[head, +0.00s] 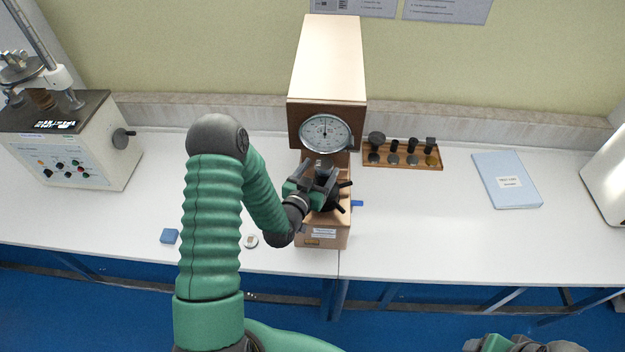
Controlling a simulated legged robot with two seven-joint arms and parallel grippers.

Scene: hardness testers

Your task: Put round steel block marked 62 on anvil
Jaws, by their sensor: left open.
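The hardness tester (328,75) is a tall copper-coloured machine with a round dial (325,133), in the middle of the bench. My left gripper (327,182) is open at its front, below the dial, and the gripper and wrist hide the anvil area. I cannot tell whether anything lies between the fingers. A small round pale disc (251,241) with a brownish mark lies on the bench left of the tester's base, beside my left forearm. No number is readable on it, so I cannot tell if it is the block marked 62. My right gripper is not visible.
A wooden tray (435,150) with several dark fittings and round discs stands right of the tester. A blue booklet (507,180) lies further right. Another machine (75,155) stands left. The right front bench is clear.

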